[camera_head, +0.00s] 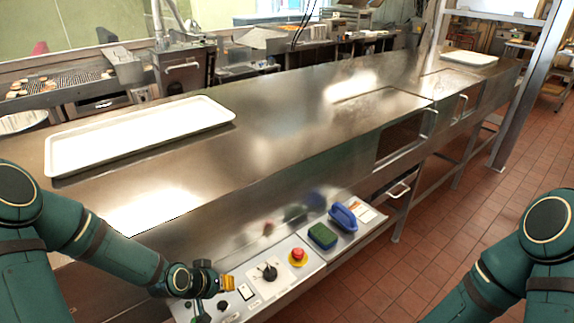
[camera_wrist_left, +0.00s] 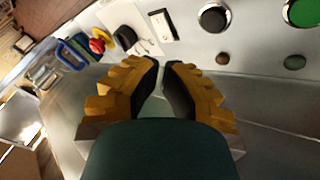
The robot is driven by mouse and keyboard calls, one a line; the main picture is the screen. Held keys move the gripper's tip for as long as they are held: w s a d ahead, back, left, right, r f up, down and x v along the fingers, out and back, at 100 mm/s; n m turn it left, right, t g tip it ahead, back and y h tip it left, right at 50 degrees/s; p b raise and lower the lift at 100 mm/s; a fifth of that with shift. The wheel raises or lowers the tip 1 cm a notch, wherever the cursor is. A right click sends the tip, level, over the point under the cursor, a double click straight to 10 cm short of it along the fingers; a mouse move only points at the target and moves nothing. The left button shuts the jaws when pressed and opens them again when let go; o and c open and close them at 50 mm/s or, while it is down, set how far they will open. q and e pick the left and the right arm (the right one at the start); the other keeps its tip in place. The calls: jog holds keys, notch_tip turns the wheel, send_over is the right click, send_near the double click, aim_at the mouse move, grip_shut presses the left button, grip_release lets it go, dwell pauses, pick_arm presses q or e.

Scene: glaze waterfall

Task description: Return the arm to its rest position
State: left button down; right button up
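My left arm (camera_head: 112,251) reaches in from the left over the front control panel (camera_head: 309,265). Its gripper (camera_head: 228,284), with yellow fingers, is just above the panel's left part, beside a black rotary knob (camera_head: 267,272). In the left wrist view the two fingers (camera_wrist_left: 161,66) have their tips almost together, with nothing visible between them. My right arm (camera_head: 537,262) shows at the right edge, over the floor; its gripper is out of view.
A red button (camera_head: 297,254) on a yellow base sits on the panel. A green sponge-like block (camera_head: 322,236) and a blue-handled item (camera_head: 343,217) lie to its right. A large white tray (camera_head: 140,134) rests on the steel counter (camera_head: 290,120). Tiled floor (camera_head: 455,200) is clear at right.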

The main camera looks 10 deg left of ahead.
pick_arm(q)
jog(key=s+d+f+g, duration=0.2)
jog(key=s+d+f, duration=0.2)
jog(key=d, duration=0.4)
jog(key=s+d+f+m+g+b, duration=0.1)
jog(key=s+d+f+g, duration=0.1)
jog(key=s+d+f, duration=0.3)
jog(key=d, duration=0.3)
jog(key=shift+s+b, duration=0.3)
jog(key=shift+s, duration=0.1)
pick_arm(e)
jog(key=shift+w+f, duration=0.5)
jog(key=shift+f, duration=0.3)
